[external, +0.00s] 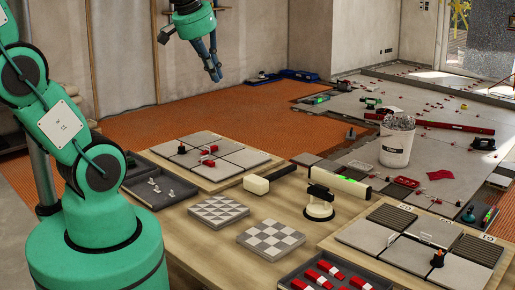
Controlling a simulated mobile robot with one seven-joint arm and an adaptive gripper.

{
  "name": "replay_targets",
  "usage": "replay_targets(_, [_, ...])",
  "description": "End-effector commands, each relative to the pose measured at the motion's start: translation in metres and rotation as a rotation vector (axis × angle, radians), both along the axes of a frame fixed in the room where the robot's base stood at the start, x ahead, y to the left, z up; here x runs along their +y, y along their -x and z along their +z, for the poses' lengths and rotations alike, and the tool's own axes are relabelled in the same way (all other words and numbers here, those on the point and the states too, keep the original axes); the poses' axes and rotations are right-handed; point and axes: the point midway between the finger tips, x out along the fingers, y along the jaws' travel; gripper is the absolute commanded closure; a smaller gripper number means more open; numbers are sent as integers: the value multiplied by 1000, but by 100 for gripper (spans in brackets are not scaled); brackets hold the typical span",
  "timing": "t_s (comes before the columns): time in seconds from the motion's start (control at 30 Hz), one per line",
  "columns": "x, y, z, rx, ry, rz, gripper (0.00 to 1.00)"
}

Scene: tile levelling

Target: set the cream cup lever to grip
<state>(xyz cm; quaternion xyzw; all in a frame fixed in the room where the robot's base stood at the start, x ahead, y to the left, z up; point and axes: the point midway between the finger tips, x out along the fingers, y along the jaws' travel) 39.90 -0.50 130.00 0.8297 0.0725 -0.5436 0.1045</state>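The cream cup (319,211) stands upright on the wooden table, right of the table's middle.
A tray with red pieces (325,271) is in front. A white bucket (397,145) stands behind the table.

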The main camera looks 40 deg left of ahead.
Motion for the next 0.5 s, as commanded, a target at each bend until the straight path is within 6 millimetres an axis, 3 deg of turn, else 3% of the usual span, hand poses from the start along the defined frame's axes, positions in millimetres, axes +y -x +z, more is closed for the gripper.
replay_targets(0.5, [-10,-80,-4,82,82,243,100])
